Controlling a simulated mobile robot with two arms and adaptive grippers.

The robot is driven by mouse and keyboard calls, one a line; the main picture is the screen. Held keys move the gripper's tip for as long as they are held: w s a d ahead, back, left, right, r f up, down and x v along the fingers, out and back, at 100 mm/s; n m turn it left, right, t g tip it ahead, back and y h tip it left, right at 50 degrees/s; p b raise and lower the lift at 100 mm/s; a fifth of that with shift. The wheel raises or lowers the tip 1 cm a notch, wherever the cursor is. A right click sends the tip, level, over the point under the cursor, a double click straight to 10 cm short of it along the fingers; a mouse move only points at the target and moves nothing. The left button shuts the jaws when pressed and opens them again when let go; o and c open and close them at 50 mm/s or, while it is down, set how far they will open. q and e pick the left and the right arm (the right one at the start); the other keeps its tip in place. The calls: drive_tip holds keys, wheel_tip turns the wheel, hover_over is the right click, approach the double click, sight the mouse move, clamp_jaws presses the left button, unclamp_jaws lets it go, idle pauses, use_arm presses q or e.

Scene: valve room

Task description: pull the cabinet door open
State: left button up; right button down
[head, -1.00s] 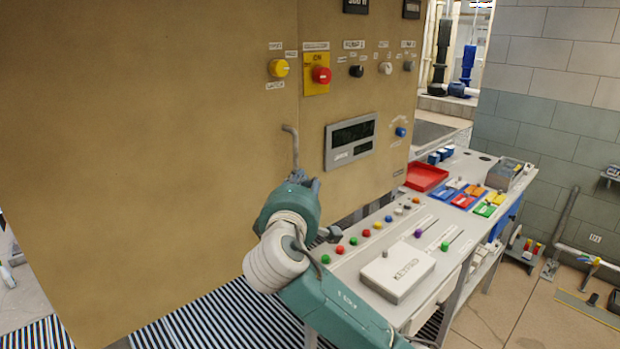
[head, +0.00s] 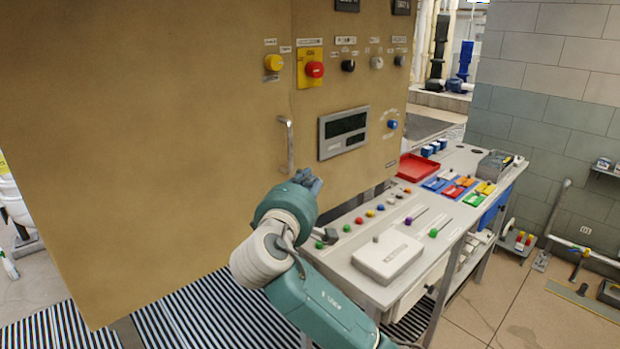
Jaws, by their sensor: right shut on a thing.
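The cabinet door (head: 150,140) is a large plain tan panel filling the left of the head view. Its grey upright bar handle (head: 290,145) sits near its right edge, beside the seam with the control panel. I see no clear gap at that seam. My right gripper (head: 309,180), teal with grey fingers, is at the lower end of the handle and shut on it. The exact contact is small and partly hidden by the gripper. My left gripper is not in view.
The tan control panel (head: 372,90) with knobs, a red button and a display is right of the handle. A grey bench (head: 350,285) with coloured buttons, a white box (head: 388,257) and a red tray (head: 419,168) stands close right of my arm. Striped floor lies below.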

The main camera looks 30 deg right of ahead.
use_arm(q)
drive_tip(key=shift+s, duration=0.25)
use_arm(e)
drive_tip(key=shift+s+r, duration=0.15)
drive_tip(key=shift+s, duration=0.05)
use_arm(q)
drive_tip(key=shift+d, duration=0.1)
use_arm(e)
drive_tip(key=shift+a, duration=0.1)
